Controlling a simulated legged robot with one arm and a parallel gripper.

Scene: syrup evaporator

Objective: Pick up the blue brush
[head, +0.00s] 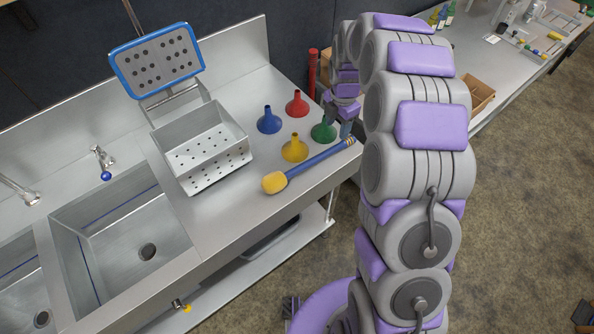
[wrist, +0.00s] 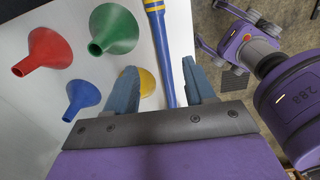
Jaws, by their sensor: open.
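The blue brush (head: 318,162) lies on the steel counter near its front edge, its yellow head to the left and its handle end to the right. My gripper (head: 345,128) is above the handle's right end, partly hidden by my arm. In the wrist view, my gripper (wrist: 159,66) is open, and the blue brush (wrist: 166,58) handle, with a yellow band, runs between the two fingers. I see no grip on it. The brush's yellow head is not clearly visible in the wrist view.
Red (head: 297,104), blue (head: 269,121), yellow (head: 295,148) and green (head: 323,130) funnels stand close behind the brush. A perforated metal bin (head: 203,150) is to the left, beside the sink (head: 125,235). The counter's front edge is close to the handle.

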